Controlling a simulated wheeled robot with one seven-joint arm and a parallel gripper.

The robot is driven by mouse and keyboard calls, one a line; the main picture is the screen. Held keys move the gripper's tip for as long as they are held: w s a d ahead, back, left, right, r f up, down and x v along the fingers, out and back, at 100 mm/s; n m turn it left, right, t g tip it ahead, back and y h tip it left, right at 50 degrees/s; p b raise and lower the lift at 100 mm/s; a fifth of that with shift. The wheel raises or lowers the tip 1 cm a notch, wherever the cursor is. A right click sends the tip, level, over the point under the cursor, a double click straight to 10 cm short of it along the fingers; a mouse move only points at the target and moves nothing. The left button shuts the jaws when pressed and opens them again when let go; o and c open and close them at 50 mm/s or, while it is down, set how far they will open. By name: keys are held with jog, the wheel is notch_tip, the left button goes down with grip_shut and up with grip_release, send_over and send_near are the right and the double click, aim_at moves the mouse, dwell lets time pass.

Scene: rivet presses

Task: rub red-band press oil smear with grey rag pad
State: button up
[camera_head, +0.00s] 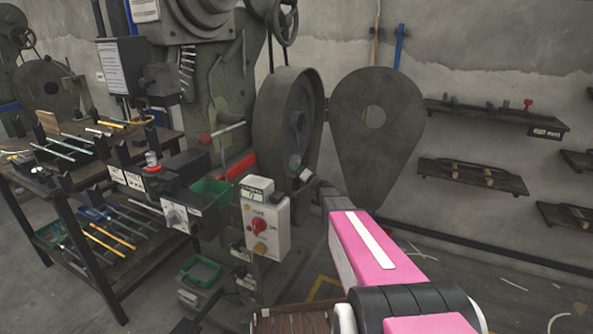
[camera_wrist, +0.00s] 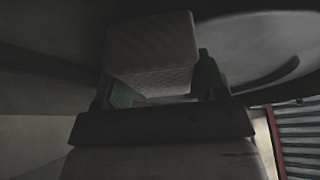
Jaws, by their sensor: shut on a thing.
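The dark green-grey press (camera_head: 225,90) stands at centre in the head view, with a red part (camera_head: 241,166) low on its body. Its round flywheel housing (camera_head: 283,118) is open, and a teardrop-shaped cover (camera_head: 378,120) hangs beside it. My pink arm reaches to the housing's lower edge, where my gripper (camera_head: 303,173) is small and partly hidden. In the wrist view my gripper (camera_wrist: 158,85) is shut on a pale grey block, the rag pad (camera_wrist: 152,48). A broad curved surface (camera_wrist: 245,40) lies close beyond the pad; contact cannot be told. I cannot make out an oil smear.
A white switch box (camera_head: 265,228) with a red knob stands just left of my arm. A workbench (camera_head: 130,265) with tools and bins is at left. Wall shelves (camera_head: 472,177) are at right. The floor (camera_head: 480,290) at right is mostly clear.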

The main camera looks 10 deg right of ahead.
aim_at(300, 163)
jog(key=shift+w+d, duration=0.6)
jog(key=shift+w, duration=0.15)
jog(key=shift+w+d, duration=0.55)
jog(key=shift+w, duration=0.2)
jog(key=shift+s+a, duration=0.6)
jog(key=shift+s, duration=0.2)
jog(key=shift+s+a, duration=0.6)
jog(key=shift+s, duration=0.2)
jog(key=shift+w+d, duration=0.5)
jog(key=shift+w, duration=0.3)
jog(key=shift+w+d, duration=0.45)
jog(key=shift+w, duration=0.4)
jog(key=shift+w+d, duration=0.5)
jog(key=shift+w, duration=0.3)
jog(key=shift+w+d, duration=0.75)
jog(key=shift+w, duration=0.05)
jog(key=shift+s, duration=0.1)
